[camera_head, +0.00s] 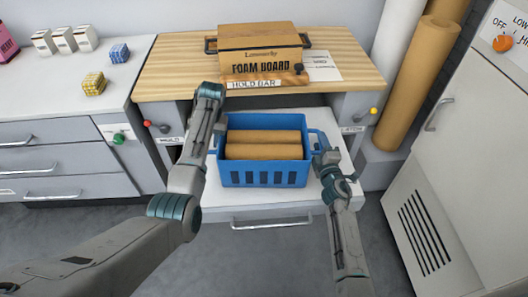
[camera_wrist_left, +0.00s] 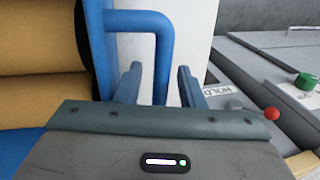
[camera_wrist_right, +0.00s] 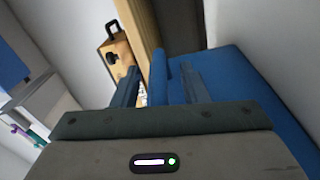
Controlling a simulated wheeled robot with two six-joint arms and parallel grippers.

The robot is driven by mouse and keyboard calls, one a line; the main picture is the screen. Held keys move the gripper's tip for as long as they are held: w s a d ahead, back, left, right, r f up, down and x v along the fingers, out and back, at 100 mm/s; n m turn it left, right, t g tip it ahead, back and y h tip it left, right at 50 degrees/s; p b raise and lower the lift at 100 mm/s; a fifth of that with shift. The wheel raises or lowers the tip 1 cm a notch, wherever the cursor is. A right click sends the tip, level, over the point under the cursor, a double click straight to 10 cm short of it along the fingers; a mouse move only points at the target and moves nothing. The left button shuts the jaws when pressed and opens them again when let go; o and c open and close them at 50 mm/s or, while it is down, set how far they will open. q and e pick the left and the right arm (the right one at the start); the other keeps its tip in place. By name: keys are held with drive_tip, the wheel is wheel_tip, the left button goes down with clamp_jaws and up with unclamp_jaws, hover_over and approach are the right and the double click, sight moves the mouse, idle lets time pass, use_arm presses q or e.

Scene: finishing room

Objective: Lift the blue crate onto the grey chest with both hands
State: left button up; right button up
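The blue crate (camera_head: 263,178), with brown rolls in it, stands upright on a pale drawer-like surface (camera_head: 270,215) with a front handle. I cannot tell for sure which unit is the grey chest; a grey drawer cabinet (camera_head: 60,160) stands at the left. My left gripper (camera_wrist_left: 160,90) is open, with the crate's blue handle bar (camera_wrist_left: 158,60) between its fingers. In the head view its fingers are mostly hidden by the arm. My right gripper (camera_head: 325,160) is at the crate's right handle. The right wrist view shows its fingers (camera_wrist_right: 160,88) apart, with a blue handle part between them.
A wooden top (camera_head: 175,70) behind the crate bears a foam board box (camera_head: 258,45). A red knob (camera_head: 147,124) and a yellow knob (camera_head: 373,111) flank the crate. Brown rolls (camera_head: 415,80) and a white cabinet (camera_head: 465,150) stand at the right. Small boxes sit on the left counter.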

use_arm(q)
clamp_jaws()
use_arm(e)
clamp_jaws()
drive_tip(key=shift+w+r, duration=0.1)
idle(1.2)
